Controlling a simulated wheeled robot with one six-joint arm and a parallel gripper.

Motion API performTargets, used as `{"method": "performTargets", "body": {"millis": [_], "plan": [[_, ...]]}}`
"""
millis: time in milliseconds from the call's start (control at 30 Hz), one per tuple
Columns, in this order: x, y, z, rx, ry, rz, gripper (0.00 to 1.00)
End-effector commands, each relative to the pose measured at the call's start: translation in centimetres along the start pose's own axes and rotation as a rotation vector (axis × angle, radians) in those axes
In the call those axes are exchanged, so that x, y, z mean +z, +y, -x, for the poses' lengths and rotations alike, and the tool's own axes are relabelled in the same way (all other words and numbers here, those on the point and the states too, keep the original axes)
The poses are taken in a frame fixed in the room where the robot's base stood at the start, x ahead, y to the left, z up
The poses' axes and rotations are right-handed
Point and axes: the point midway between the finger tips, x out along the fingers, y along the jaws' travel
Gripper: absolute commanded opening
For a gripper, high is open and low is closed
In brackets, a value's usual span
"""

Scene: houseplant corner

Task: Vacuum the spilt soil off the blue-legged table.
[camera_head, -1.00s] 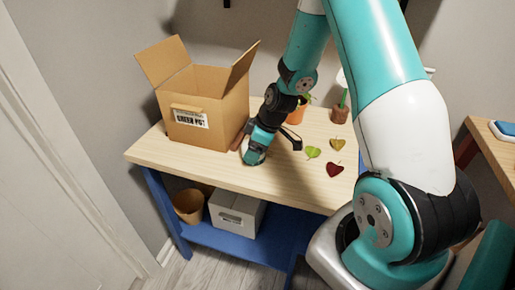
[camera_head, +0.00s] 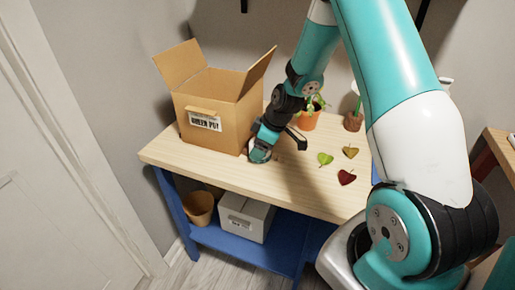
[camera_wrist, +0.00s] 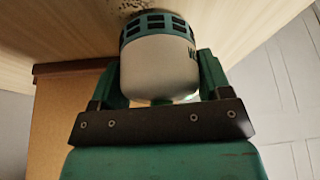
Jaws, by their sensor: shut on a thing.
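My gripper (camera_wrist: 160,95) is shut on a small handheld vacuum, whose white body and teal slotted collar (camera_wrist: 158,50) show between the fingers. Dark specks of spilt soil (camera_wrist: 150,6) lie on the wood at the vacuum's end, partly hidden by it. In the head view my gripper (camera_head: 264,138) is low over the blue-legged table (camera_head: 215,173), just right of the cardboard box. The vacuum (camera_head: 260,153) is at or close to the tabletop; whether it touches is unclear. No soil can be made out in the head view.
The open cardboard box (camera_head: 205,123) stands close left of my gripper. Green (camera_head: 325,158), yellow (camera_head: 350,152) and red (camera_head: 346,177) leaves lie to the right. An orange pot (camera_head: 308,121) and a brown pot (camera_head: 353,121) stand behind. The front strip of tabletop is clear.

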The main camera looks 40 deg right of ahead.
Motion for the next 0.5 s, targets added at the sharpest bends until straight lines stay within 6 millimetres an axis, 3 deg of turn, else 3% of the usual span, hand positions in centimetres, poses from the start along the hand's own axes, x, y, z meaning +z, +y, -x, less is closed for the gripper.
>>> {"method": "performTargets", "body": {"millis": [200, 500], "plan": [[2.1, -0.4, 1.0, -0.004, -0.005, -0.007, 0.37], [3.7, -0.7, 1.6, -0.006, -0.006, -0.007, 0.37]]}}
